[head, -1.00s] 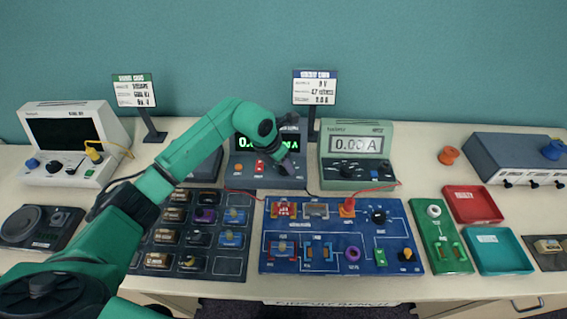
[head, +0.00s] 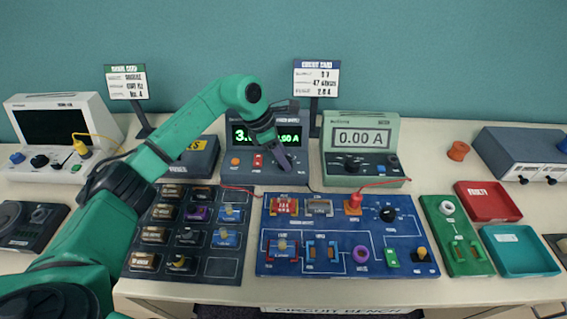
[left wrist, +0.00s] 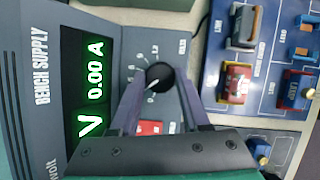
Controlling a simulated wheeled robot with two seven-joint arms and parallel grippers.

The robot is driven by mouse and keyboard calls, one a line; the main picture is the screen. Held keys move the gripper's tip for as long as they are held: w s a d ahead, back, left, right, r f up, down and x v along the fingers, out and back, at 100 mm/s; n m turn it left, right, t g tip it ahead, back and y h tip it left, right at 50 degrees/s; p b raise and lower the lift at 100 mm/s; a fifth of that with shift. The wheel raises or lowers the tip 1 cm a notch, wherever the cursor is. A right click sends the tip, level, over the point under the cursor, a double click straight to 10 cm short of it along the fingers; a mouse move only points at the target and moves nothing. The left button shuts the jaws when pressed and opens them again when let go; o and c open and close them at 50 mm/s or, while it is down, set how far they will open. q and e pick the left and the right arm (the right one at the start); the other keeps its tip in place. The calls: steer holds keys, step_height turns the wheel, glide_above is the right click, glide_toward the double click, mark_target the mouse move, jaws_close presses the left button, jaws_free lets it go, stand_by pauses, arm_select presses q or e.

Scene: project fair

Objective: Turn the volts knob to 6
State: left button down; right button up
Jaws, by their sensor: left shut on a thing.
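The bench supply (head: 237,173) is a dark grey box at the middle back, with a green lit display. The display's volts figure starts with 3 and is partly hidden by my arm; the amps read 0.00 A. My left gripper (head: 286,166) is at the front panel's right side. In the left wrist view its two fingers (left wrist: 158,85) are shut on the black volts knob (left wrist: 160,76), one on each side. The knob's white pointer and part of its printed number scale show between the fingers. In the head view the gripper hides the knob. My right gripper is out of view.
Beside the knob are a red switch (head: 258,161) and an orange terminal (head: 235,161). A green meter (head: 338,181) reading 0.00 A stands close to the right. A blue circuit board (head: 335,223) and a dark parts tray (head: 222,267) lie in front. A red lead runs nearby.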

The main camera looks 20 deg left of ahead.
arm_select(q)
steer(key=m+g+b, duration=0.1)
steer(key=m, duration=0.1)
steer(key=shift+w+m+h, duration=0.15)
steer(key=shift+m+h, duration=0.15)
steer(key=shift+m, duration=0.1)
steer(key=m+g+b, duration=0.1)
steer(key=m, duration=0.1)
steer(key=shift+w+r+m, duration=0.1)
steer(key=shift+m, duration=0.3)
steer(key=m+g, duration=0.1)
steer(key=m, duration=0.4)
steer(key=shift+w+g+y, duration=0.1)
steer(key=shift+g+y, duration=0.3)
steer(key=shift+m, duration=0.3)
steer(key=shift+c, duration=1.9)
jaws_free()
